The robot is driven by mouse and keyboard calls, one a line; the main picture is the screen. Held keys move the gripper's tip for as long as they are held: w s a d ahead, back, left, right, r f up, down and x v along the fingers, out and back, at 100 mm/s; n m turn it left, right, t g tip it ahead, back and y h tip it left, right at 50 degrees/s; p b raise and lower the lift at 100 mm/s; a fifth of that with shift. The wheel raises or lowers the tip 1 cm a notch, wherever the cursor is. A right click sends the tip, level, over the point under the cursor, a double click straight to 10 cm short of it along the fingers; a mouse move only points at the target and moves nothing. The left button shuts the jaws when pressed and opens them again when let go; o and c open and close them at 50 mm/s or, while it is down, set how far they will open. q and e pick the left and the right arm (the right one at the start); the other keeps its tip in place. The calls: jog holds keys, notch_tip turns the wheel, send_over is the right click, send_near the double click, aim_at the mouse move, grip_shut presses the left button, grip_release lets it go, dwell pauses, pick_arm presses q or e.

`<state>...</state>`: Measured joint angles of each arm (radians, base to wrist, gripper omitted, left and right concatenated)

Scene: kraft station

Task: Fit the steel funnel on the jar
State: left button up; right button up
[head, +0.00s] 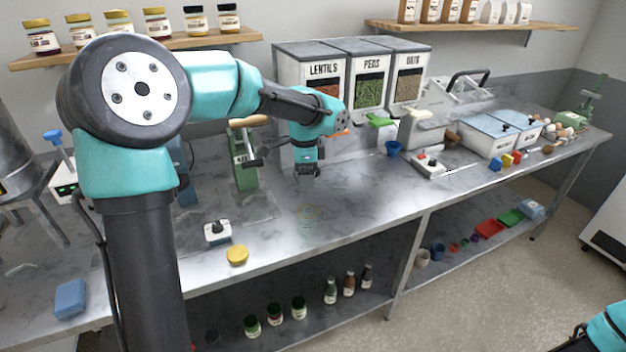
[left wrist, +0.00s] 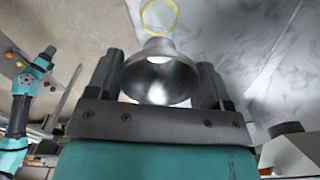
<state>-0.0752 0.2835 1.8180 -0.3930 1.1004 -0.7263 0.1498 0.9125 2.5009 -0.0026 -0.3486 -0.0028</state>
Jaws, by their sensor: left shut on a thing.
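My left gripper (head: 307,172) hangs over the middle of the bench. In the left wrist view, its fingers (left wrist: 160,82) are shut on the steel funnel (left wrist: 160,86), whose wide mouth faces the camera and whose narrower end points away. The funnel is hard to make out in the head view. The funnel appears apart from the jar. Part of my right arm (head: 608,328) shows; its gripper cannot be made out.
A green press-like device (head: 243,160) stands behind. Labelled bins (head: 350,80) line the back. A blue funnel-like cup (head: 393,149) stands to the right.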

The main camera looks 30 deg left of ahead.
pick_arm(q)
jog(key=shift+f, duration=0.2)
jog(key=shift+f, duration=2.75)
jog(key=shift+f, duration=1.4)
jog(key=o, duration=1)
jog(key=shift+c, duration=0.2)
jog(key=shift+r, duration=1.6)
jog(key=shift+r, duration=2.9)
